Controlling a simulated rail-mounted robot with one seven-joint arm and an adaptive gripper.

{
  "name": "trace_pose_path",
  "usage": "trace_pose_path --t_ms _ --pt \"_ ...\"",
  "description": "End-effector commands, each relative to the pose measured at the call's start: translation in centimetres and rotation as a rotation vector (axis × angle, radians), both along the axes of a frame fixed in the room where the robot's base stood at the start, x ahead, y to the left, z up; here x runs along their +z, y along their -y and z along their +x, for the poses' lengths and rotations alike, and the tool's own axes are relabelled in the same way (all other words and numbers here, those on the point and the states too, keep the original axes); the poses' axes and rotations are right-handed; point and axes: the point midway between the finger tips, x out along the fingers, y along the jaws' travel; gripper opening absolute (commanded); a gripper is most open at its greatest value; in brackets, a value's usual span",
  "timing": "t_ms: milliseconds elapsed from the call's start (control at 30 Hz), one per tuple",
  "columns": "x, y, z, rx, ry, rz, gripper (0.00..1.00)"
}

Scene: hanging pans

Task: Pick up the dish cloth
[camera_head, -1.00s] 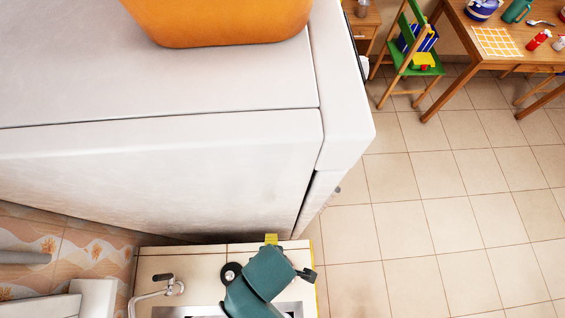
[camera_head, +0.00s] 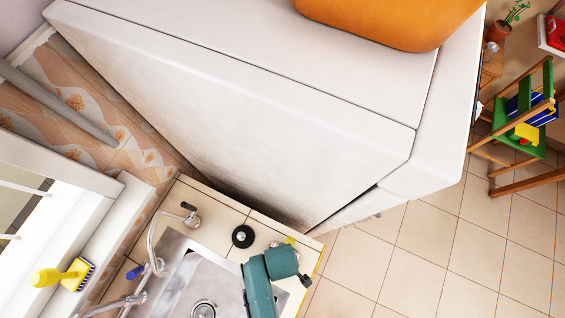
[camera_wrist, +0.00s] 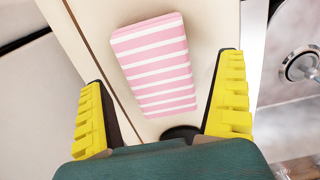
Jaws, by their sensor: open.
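The dish cloth (camera_wrist: 155,62), pink with white stripes and folded into a block, lies on the beige tiled counter (camera_wrist: 212,20) in the wrist view. My gripper (camera_wrist: 163,78) is open, with its yellow ridged fingers on either side of the cloth's near part in the picture. The cloth is between the fingers in the view but is not gripped; the height gap is hard to judge. In the head view my green wrist hides most of the cloth and of the gripper (camera_head: 291,241).
A metal sink (camera_head: 180,262) lies beside the counter strip, with a tap (camera_head: 190,218). A black round object (camera_head: 242,236) sits near my gripper. A tall white appliance (camera_head: 290,130) with an orange item (camera_head: 385,18) on top borders the counter.

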Motion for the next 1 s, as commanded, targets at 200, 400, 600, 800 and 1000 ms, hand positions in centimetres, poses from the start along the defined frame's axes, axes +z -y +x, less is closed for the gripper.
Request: trace_pose_path --t_ms 200,400,600,800,1000 --pt "-1.64 -0.04 0.06 0.001 0.003 0.001 1.0" --pt "-1.59 -0.04 0.04 0.001 0.002 0.0 0.87" --pt "-1.57 -0.04 0.04 0.001 0.001 0.0 0.48" --pt "-1.56 -0.04 0.05 0.001 0.002 0.0 0.39" --pt "-0.75 -0.04 0.09 0.001 0.004 0.0 0.38"
